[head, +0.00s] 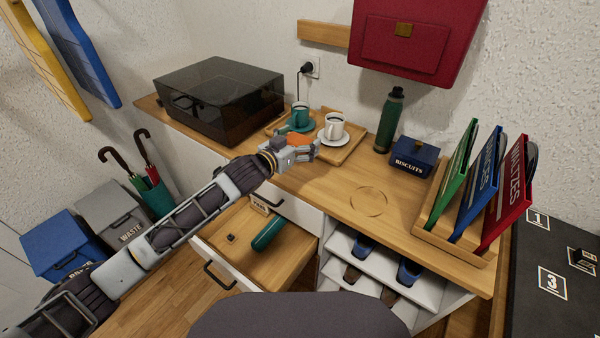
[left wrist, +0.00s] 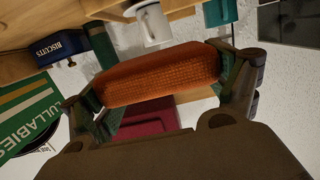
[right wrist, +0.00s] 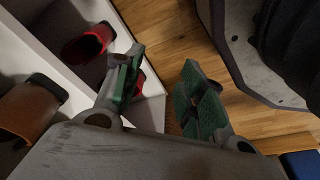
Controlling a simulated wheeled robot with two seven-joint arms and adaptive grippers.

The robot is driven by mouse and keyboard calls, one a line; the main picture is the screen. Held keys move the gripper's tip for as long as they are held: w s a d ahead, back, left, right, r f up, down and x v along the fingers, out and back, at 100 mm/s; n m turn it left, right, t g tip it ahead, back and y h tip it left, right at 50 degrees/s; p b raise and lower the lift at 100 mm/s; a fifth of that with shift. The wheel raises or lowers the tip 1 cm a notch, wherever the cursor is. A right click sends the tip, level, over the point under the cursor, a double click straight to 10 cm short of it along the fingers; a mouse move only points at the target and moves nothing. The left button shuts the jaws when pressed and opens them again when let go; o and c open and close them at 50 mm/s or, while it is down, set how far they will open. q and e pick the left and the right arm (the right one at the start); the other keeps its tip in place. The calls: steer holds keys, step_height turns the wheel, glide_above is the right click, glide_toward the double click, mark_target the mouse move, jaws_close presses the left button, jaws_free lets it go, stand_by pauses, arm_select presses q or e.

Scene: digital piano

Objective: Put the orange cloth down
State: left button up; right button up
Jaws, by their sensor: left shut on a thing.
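The orange cloth (head: 299,139) is a rolled, textured orange bundle. It fills the space between the fingers in the left wrist view (left wrist: 160,75). My left gripper (head: 303,150) is shut on it, over the countertop just in front of the wooden tray (head: 350,151). I cannot tell from the head view whether the cloth touches the tray or counter. My right gripper (right wrist: 160,84) is open and empty in the right wrist view, low beside the shoe shelves, and is outside the head view.
A white cup (head: 334,127) on a saucer and a green cup (head: 299,115) stand close behind my left gripper. A green bottle (head: 388,122) and biscuit tin (head: 414,160) are to the right. The counter (head: 330,187) in front is clear. An open drawer (head: 283,262) lies below.

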steer(key=shift+s+f, duration=0.45)
steer(key=shift+f, duration=0.3)
arm_select(q)
steer(key=shift+f, duration=0.1)
step_height(320, 180, down, 5)
steer(key=shift+r+b, duration=0.2)
steer(key=shift+b, duration=0.35)
steer(key=shift+f, duration=0.5)
arm_select(e)
steer(key=shift+w+a+r, duration=0.2)
steer(key=shift+r, duration=0.35)
steer(key=shift+w+a+r, duration=0.2)
steer(key=shift+w+r, duration=0.05)
steer(key=shift+r, duration=0.25)
steer(key=shift+w+a+r, duration=0.2)
steer(key=shift+r, duration=0.35)
